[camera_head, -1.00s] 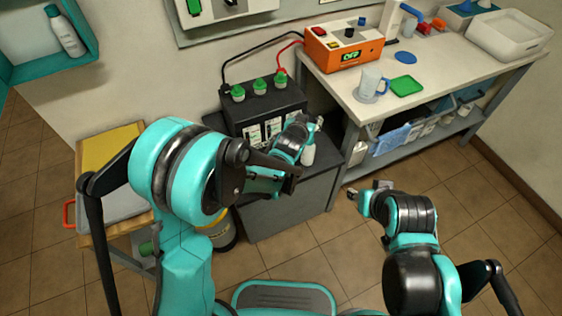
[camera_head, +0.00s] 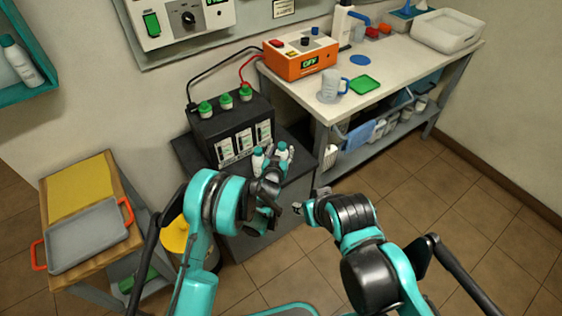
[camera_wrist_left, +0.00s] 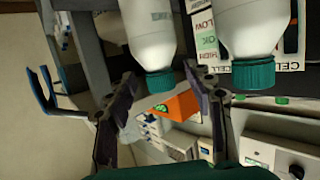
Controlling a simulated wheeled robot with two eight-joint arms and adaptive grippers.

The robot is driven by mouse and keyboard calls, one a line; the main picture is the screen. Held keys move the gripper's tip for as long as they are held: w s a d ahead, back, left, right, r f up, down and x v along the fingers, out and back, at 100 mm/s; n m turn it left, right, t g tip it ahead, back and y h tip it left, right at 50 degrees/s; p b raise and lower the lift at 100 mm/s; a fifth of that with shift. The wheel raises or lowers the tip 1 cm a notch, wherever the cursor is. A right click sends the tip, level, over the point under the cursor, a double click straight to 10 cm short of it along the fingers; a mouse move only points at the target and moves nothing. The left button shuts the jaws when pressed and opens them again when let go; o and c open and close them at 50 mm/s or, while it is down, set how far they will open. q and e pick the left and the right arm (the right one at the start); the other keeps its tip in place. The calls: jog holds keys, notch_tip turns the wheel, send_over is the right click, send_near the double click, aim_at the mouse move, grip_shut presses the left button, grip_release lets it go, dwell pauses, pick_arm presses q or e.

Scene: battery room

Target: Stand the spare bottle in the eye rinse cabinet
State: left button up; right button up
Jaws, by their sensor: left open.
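The teal eye rinse cabinet (camera_head: 28,92) is on the wall at the far left, partly cut off, with a white bottle (camera_head: 20,62) standing in it. Two white bottles with teal caps (camera_head: 258,160) (camera_head: 283,155) stand on the dark stand in front of the battery; I cannot tell which is the spare. My left gripper (camera_head: 271,166) is open beside them. In the left wrist view, one bottle (camera_wrist_left: 150,38) shows between its fingers (camera_wrist_left: 160,88), and the other bottle (camera_wrist_left: 250,35) is to the right. My right gripper (camera_head: 312,204) is lower right of the stand; its fingers are unclear.
The black battery (camera_head: 230,125) with green caps is close behind the bottles, wired to the orange charger (camera_head: 300,58). The workbench (camera_head: 400,80) is at the right. A grey tray (camera_head: 88,238) with orange handles lies on a wooden trolley at the left. Floor is open at the right.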

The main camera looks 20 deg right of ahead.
pick_arm(q)
jog(key=x, duration=0.2)
jog(key=shift+w+d+f, duration=0.1)
jog(key=shift+w+d, duration=0.05)
jog(key=shift+w, duration=0.1)
grip_shut()
